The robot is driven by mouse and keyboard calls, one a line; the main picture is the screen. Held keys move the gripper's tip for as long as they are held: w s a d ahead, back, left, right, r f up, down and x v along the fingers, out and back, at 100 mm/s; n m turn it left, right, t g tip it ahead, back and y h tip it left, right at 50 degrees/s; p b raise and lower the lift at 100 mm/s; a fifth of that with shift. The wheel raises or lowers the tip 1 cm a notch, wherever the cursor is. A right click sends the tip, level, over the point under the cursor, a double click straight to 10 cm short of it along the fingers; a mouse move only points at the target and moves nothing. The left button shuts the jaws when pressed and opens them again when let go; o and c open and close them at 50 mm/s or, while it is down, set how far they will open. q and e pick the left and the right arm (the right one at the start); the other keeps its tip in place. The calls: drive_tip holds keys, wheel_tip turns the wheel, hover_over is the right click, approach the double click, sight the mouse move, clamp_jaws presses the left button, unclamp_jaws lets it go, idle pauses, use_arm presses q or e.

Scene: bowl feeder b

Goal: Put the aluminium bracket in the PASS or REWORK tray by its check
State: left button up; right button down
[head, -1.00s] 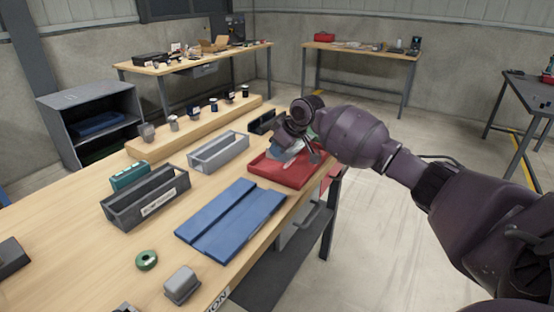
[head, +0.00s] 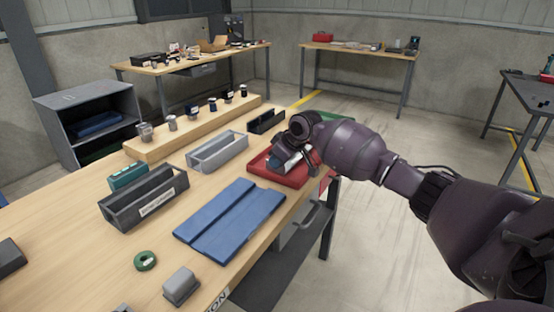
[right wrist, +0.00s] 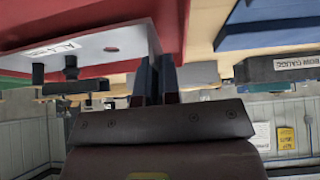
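The aluminium bracket (right wrist: 105,45) is a pale grey plate with a label and a round hole, seen in the right wrist view. Its edge runs to the fingers of my right gripper (right wrist: 156,80), which look shut on it. In the head view the right gripper (head: 290,162) is low over the red tray (head: 300,179) and partly hides the bracket. I cannot tell whether the bracket touches the tray floor. A green tray (head: 338,117) shows behind my right arm. My left gripper is not in view.
A blue grooved plate (head: 230,218), a grey open trough (head: 217,152) and a dark labelled trough (head: 145,198) stand on the wooden bench. A green ring (head: 145,261) and a grey block (head: 181,286) lie nearer. Several small jars stand on a raised wooden shelf (head: 190,131).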

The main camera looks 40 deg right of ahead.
drive_tip(key=c, duration=1.3)
unclamp_jaws()
drive_tip(key=shift+f, duration=0.1)
drive_tip(key=shift+c, duration=0.2)
drive_tip(key=shift+r, duration=0.35)
drive_tip(key=p+v, duration=0.2)
drive_tip(key=v, duration=1)
drive_tip(key=shift+r, duration=0.35)
